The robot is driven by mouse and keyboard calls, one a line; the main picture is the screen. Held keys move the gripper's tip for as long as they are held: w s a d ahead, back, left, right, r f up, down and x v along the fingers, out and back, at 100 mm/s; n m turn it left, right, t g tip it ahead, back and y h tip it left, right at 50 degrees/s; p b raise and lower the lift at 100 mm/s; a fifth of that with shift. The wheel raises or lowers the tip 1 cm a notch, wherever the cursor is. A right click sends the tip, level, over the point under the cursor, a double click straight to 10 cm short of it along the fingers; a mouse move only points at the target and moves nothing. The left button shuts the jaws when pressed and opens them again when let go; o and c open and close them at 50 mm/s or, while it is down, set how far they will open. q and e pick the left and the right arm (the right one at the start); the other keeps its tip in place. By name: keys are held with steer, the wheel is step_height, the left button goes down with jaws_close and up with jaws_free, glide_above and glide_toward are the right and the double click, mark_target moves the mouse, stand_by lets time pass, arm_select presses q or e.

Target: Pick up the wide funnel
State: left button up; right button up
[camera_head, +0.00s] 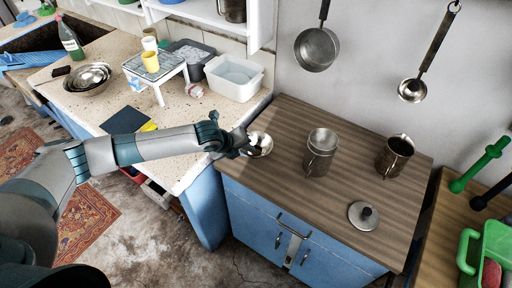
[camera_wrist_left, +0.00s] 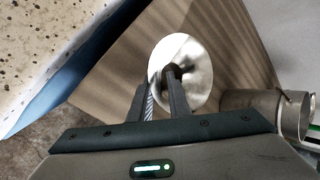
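The wide funnel (camera_head: 262,143) is a shiny metal cone near the left edge of the brown wooden counter top. In the left wrist view the funnel (camera_wrist_left: 197,65) shows as a bright round disc with a dark centre. My left gripper (camera_head: 243,143) is at the funnel's left side and hides part of it. In the left wrist view its two fingers (camera_wrist_left: 160,88) stand apart with a gap between them. The right finger overlaps the funnel's face near its dark centre, and the left finger is by its left edge. Contact is unclear. My right gripper is not seen.
A metal can (camera_head: 320,152) stands right of the funnel, and also shows in the wrist view (camera_wrist_left: 252,102). A metal mug (camera_head: 395,155) and a lid (camera_head: 363,215) are farther right. A pan (camera_head: 316,49) and ladle (camera_head: 412,90) hang on the wall. A white tub (camera_head: 234,77) stands behind.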

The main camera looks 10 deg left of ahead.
mark_target(247, 152)
arm_select(q)
jaws_close()
steer(key=shift+s, duration=0.1)
steer(key=shift+r+b, duration=0.3)
steer(key=shift+r, duration=0.1)
steer(key=r, duration=0.1)
steer(key=r+b, duration=0.1)
steer(key=r, duration=0.1)
steer(key=shift+s+d+r, duration=0.1)
steer(key=shift+d+r, duration=0.05)
steer(key=shift+d, duration=0.05)
steer(key=s+d+r+b, duration=0.3)
steer(key=s+d+r, duration=0.4)
steer(key=s, duration=0.1)
steer(key=shift+s+d, duration=0.15)
steer(key=shift+s, duration=0.05)
